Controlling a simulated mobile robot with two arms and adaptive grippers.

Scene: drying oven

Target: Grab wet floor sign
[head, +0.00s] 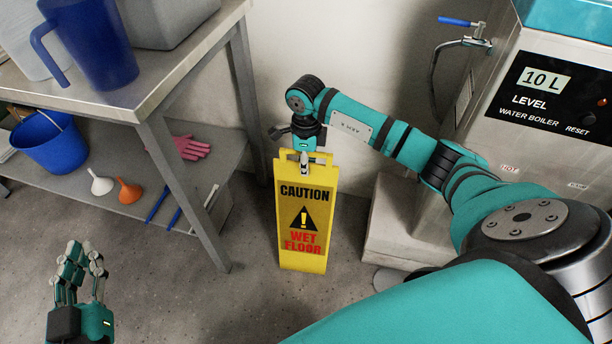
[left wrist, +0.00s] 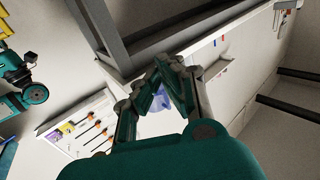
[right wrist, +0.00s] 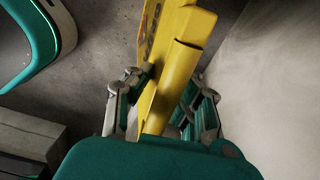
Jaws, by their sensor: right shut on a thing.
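The wet floor sign (head: 305,215) is a yellow folded panel standing upright on the floor, with black and red lettering facing me. My right gripper (head: 304,160) is at its top edge, shut on it. In the right wrist view the yellow sign (right wrist: 175,75) runs between the two fingers of my right gripper (right wrist: 165,85), and its lower part is out of sight. My left gripper (head: 82,248) hangs empty at the lower left, well away from the sign. In the left wrist view its fingertips (left wrist: 162,70) come together with nothing between them.
A metal table (head: 150,95) with a blue jug (head: 95,45) stands left of the sign. Its lower shelf holds a blue bucket (head: 50,142), funnels and pink gloves (head: 190,147). A water boiler (head: 530,110) stands at the right. Floor in front of the sign is clear.

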